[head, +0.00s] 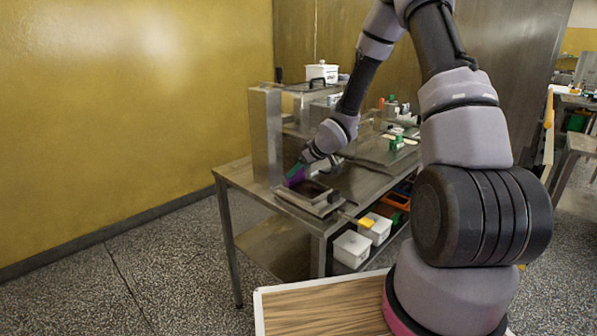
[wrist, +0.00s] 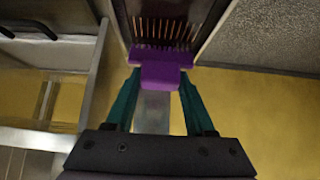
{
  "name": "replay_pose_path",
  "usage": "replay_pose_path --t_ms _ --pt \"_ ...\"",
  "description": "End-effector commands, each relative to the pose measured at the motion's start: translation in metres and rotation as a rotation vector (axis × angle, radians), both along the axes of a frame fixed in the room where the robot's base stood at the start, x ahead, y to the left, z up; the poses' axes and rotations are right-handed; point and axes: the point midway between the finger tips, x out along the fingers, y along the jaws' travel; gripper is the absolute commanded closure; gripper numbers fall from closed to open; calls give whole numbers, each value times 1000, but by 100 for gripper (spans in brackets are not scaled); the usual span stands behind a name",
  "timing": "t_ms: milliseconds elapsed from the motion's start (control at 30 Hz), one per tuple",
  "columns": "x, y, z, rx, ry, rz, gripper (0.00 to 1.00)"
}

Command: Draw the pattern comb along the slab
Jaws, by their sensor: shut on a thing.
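The purple pattern comb (wrist: 162,68) is held between the teal fingertips of my gripper (wrist: 158,84) in the wrist view. It shows as a small purple patch (head: 296,180) in the head view, low over the left end of the tray on the table. The dark brown slab (wrist: 170,12) lies in a metal-edged tray at the top of the wrist view, just beyond the comb. A row of thin pale lines runs along the slab's end by the comb; I cannot tell whether they are teeth or grooves. Whether the comb touches the slab is unclear.
The steel table (head: 240,174) carries a tall metal block (head: 265,135) left of my gripper. A white lidded box (head: 321,73) stands at the back. White bins (head: 351,249) sit below the right edge.

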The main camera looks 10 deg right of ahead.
Motion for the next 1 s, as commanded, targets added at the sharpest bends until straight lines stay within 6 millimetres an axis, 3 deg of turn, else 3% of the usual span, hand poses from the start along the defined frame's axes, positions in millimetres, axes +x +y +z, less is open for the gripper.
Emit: replay_pose_path --t_ms 500,1000 --pt "3 3 1 0 1 -1 95" --pt "4 3 31 1 -1 0 95"
